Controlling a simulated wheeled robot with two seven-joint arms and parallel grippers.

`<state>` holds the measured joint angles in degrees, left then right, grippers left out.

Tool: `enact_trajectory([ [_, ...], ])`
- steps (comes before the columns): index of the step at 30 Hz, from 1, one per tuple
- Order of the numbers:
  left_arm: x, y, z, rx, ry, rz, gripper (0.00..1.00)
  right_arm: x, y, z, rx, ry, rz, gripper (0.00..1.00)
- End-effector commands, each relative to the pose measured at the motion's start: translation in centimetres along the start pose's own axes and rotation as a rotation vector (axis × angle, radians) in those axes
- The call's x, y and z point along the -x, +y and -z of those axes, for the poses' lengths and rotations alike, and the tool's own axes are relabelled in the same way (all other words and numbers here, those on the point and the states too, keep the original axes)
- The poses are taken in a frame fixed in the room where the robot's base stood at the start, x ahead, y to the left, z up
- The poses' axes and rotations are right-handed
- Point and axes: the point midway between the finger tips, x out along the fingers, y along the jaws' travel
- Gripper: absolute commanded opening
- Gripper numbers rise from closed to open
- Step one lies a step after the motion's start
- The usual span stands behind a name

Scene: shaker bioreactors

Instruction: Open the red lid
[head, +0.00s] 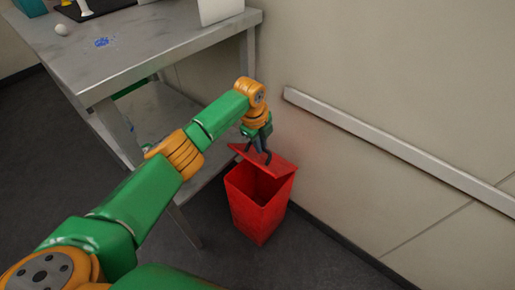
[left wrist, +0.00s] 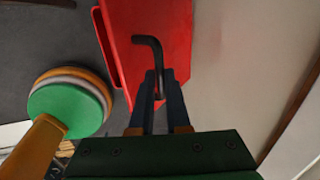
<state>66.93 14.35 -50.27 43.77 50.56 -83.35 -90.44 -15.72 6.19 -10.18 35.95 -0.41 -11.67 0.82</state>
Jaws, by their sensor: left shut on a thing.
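A red bin (head: 258,215) stands on the floor beside the table, close to the wall. Its red lid (head: 283,165) is tilted up, and the dark inside of the bin shows below it. My left gripper (head: 262,156) is at the lid's top, shut on the lid's black handle. In the left wrist view the fingers (left wrist: 161,88) close around the bent black handle (left wrist: 149,42), with the red lid (left wrist: 118,55) behind it. The fingers partly hide the handle. My right gripper is not in view.
A grey metal table (head: 150,50) with a lower shelf (head: 165,125) stands left of the bin. A white ball (head: 61,29) and a blue item (head: 102,42) lie on its top. A pale rail (head: 390,145) runs along the wall at right. The floor in front of the bin is clear.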

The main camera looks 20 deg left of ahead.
Motion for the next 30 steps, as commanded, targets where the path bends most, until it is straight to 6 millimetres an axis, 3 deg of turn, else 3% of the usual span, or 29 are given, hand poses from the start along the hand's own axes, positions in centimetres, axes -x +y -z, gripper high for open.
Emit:
enact_trajectory([
  [10, -0.2, 0.0, 0.2, -0.001, 0.004, 0.001, 0.0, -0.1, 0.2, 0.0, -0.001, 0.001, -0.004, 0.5],
  [11, -0.2, 0.0, 0.2, -0.001, 0.005, 0.0, 0.17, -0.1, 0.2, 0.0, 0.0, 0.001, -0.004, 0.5],
  [14, -0.2, 0.0, 0.2, -0.001, 0.004, 0.0, 0.44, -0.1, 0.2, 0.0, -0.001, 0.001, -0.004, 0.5],
  [23, 0.1, 0.0, 0.1, -0.001, 0.002, -0.001, 0.45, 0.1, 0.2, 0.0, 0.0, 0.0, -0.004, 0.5],
  [30, 5.0, -0.2, 0.1, -0.003, 0.002, 0.002, 0.45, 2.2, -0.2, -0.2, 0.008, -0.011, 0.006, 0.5],
])
